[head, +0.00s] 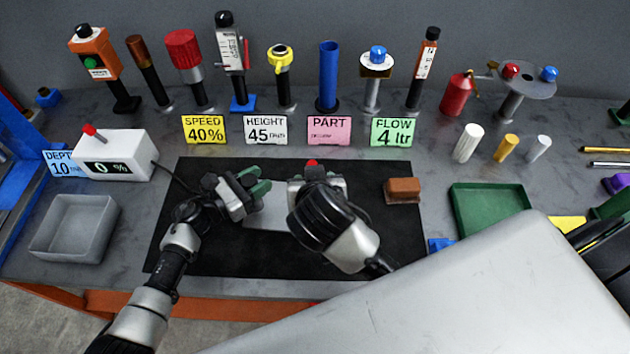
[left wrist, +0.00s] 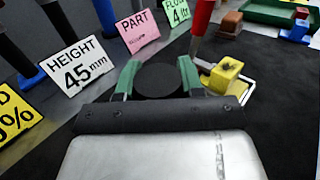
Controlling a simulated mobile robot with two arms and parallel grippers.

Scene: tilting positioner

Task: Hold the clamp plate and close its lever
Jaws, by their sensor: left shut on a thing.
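The clamp plate (head: 268,218) is a pale grey plate on the black mat, partly hidden by my arms. In the head view my left gripper (head: 256,182) is over its left side, with green fingers. In the left wrist view my left gripper (left wrist: 158,78) is shut on a dark round part between its fingers, which I take as part of the clamp plate. The red lever (left wrist: 203,20) stands up beside a yellow block (left wrist: 227,74); its red tip (head: 312,163) shows in the head view. My right gripper (head: 318,186) is close by, mostly hidden by its wrist.
A brown block (head: 403,190) lies on the mat (head: 215,262) to the right. A green tray (head: 490,208) is further right, a grey bin (head: 75,228) at left. Sign cards and several upright tools line the back. The mat's front is clear.

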